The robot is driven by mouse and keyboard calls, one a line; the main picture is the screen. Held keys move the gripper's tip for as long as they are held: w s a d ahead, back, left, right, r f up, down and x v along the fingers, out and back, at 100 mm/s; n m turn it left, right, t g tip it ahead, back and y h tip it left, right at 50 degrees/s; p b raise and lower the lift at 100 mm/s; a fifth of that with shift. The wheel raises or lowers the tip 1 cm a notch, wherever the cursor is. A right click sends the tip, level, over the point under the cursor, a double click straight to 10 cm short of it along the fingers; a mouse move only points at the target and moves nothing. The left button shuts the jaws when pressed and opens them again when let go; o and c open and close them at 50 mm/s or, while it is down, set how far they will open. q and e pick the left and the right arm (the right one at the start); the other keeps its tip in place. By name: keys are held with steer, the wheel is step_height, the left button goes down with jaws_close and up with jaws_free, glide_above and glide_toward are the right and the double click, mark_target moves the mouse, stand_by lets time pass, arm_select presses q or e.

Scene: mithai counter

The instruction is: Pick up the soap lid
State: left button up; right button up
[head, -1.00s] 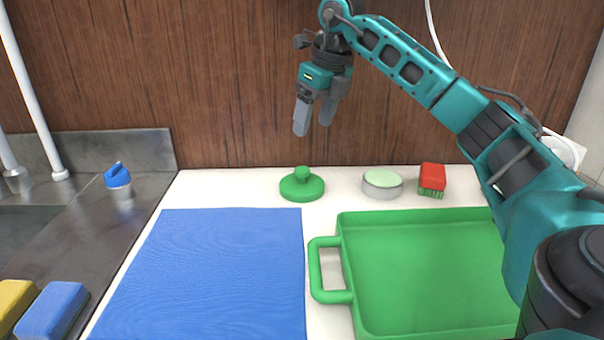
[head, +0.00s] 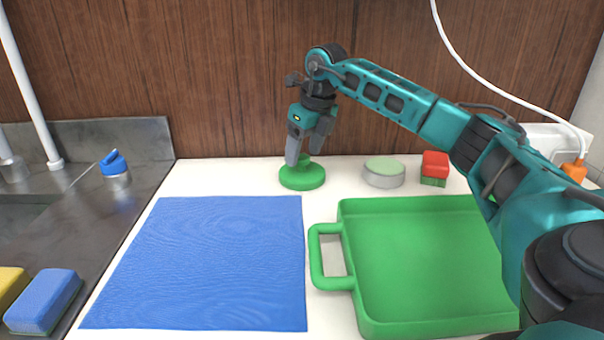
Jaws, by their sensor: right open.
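The soap lid, a green round disc with a knob on top (head: 301,178), lies flat on the white counter near the wooden back wall. My right gripper (head: 304,157) points down over it, open, with its two grey fingers at the height of the knob. The left finger is in front of the knob's left side and the right finger is at its upper right. I cannot tell whether the fingers touch the knob. My left gripper is not in view.
A round grey dish with pale green soap (head: 384,173) and a red brush (head: 434,167) stand right of the lid. A green tray (head: 330,286) and a blue mat (head: 210,262) lie in front. A blue-capped container (head: 115,167) and sponges (head: 43,302) are by the sink.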

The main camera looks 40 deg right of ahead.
steer(key=shift+w+f, duration=0.1)
steer(key=shift+f, duration=0.45)
steer(key=shift+r, duration=0.1)
steer(key=c, duration=1.1)
